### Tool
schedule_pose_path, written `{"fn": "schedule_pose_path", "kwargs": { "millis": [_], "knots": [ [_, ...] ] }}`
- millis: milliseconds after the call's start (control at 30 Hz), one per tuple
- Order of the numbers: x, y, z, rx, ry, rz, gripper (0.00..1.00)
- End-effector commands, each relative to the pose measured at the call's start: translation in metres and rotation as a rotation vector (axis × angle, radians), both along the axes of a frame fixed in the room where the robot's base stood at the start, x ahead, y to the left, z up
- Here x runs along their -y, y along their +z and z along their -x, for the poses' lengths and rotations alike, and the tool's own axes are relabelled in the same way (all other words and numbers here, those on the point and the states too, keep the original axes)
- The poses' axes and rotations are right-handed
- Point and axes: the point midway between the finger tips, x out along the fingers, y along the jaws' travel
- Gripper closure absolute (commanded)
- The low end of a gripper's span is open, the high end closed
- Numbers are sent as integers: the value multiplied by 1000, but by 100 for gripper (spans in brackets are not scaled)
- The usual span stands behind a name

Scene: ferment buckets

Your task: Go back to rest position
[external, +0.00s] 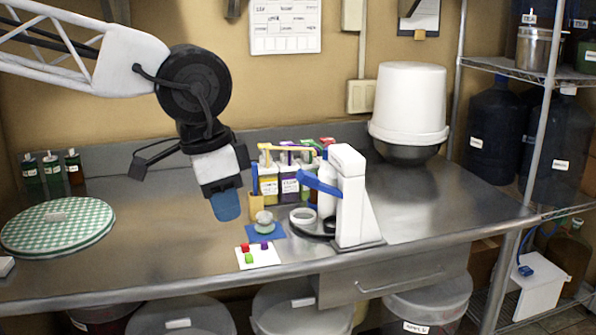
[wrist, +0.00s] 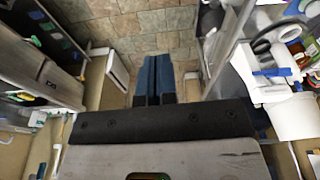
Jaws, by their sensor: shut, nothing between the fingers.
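My gripper (external: 226,205) hangs over the left middle of the steel counter (external: 150,235) in the external view, its blue fingers pointing down. The fingers are shut together with nothing between them. In the wrist view the blue fingers (wrist: 156,80) also show side by side, with the tiled floor beyond them. My gripper is apart from the objects on the counter, left of the white-and-blue press (external: 350,195) and the small jar (external: 264,222) on its blue mat.
Bottles with pumps (external: 290,182) stand behind the press. A white card (external: 258,256) with coloured cubes lies at the front edge. A white bucket (external: 408,100) stands at the back right.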

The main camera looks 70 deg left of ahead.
Motion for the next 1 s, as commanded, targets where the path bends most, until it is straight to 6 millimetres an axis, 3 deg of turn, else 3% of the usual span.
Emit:
{"fn": "schedule_pose_path", "kwargs": {
  "millis": [200, 433, 633, 1000],
  "knots": [
    [24, -27, 51, 18, -41, 2, 100],
    [38, -52, 91, 30, -72, 4, 100],
    [42, -62, 104, 35, -83, 5, 100],
    [42, -63, 105, 35, -83, 5, 100]
  ]
}}
